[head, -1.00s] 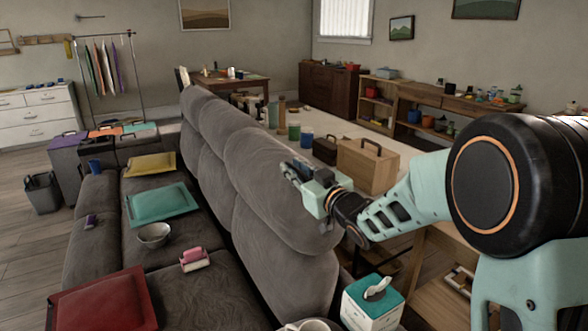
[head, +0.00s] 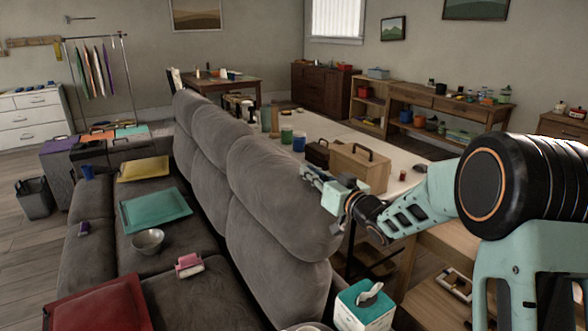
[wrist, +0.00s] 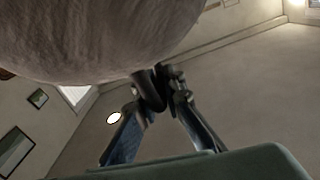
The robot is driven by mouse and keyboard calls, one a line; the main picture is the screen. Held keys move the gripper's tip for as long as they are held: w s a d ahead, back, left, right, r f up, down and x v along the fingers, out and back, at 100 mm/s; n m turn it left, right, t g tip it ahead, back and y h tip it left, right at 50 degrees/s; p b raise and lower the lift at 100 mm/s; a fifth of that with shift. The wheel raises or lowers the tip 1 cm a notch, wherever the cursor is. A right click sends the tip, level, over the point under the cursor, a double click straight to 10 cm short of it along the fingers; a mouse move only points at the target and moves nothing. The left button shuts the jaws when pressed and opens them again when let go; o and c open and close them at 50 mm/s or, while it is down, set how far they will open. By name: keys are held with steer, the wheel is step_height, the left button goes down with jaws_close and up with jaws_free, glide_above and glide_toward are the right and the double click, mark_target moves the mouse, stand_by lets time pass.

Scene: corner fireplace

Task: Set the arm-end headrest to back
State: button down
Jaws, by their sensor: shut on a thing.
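The grey sofa has a row of tall padded headrests along its back. The arm-end headrest (head: 272,195) is the nearest one. It stands upright, roughly in line with the others. My gripper (head: 308,173) is at its upper right side, by the rear face. In the wrist view, the headrest's grey fabric (wrist: 95,35) fills the upper left. My gripper's fingers (wrist: 155,90) come together at its lower edge, shut on it; the exact contact is partly hidden.
A long pale table (head: 400,160) behind the sofa holds a wooden box (head: 360,168), a dark box and several jars close to my gripper. Cushions, a bowl (head: 148,241) and a pink item lie on the seats.

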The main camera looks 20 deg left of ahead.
steer(key=shift+w+d+f+m, duration=0.25)
steer(key=shift+w+d+m, duration=0.25)
steer(key=shift+w+d, duration=0.3)
steer(key=c, duration=2)
jaws_free()
steer(key=shift+w, duration=0.1)
steer(key=shift+c, duration=0.2)
steer(key=shift+a, duration=0.1)
steer(key=v, duration=1.2)
steer(key=shift+r, duration=0.1)
